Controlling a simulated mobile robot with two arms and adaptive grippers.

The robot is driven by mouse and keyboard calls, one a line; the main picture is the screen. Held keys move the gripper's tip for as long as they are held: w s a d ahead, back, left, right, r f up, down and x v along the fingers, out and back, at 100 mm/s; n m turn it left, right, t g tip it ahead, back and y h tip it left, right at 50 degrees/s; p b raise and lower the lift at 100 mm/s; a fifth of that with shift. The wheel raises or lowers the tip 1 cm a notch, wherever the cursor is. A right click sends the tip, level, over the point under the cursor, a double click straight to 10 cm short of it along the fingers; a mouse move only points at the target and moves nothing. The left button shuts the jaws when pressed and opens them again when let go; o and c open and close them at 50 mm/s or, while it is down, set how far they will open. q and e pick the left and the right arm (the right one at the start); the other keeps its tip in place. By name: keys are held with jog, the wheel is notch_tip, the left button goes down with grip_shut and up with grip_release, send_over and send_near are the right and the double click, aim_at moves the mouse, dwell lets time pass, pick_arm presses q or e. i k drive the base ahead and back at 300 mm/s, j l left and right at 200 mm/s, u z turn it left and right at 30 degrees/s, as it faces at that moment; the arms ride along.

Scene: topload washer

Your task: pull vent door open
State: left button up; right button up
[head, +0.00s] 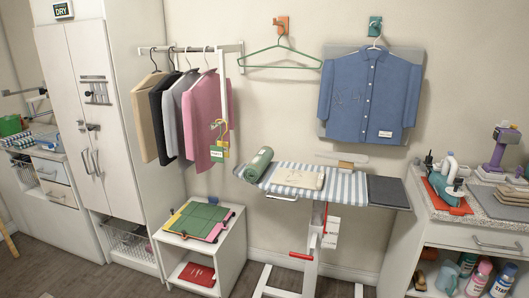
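A tall white cabinet (95,190) stands at the left under a green DRY sign (63,9). Its two tall doors look shut. A small slatted vent panel (96,91) sits high on the right door; whether it is shut or slightly open is too small to tell. Below it are a small dark latch (92,127) and a pair of curved handles (91,162) near the seam between the doors. Neither of my grippers is in view, and nothing of mine touches the cabinet.
Garments hang on a white rack (200,47) right of the cabinet. A low white stand (200,250) sits below it. An ironing board (345,187) is at the middle, and a counter (480,235) with bottles below is at the right. Some floor shows in front.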

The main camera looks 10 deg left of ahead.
aim_at(88, 41)
jog(key=i+j+u, duration=0.2)
jog(key=i+u, duration=0.15)
jog(key=i, duration=0.25)
jog(key=i+u, duration=0.3)
jog(key=i, duration=0.3)
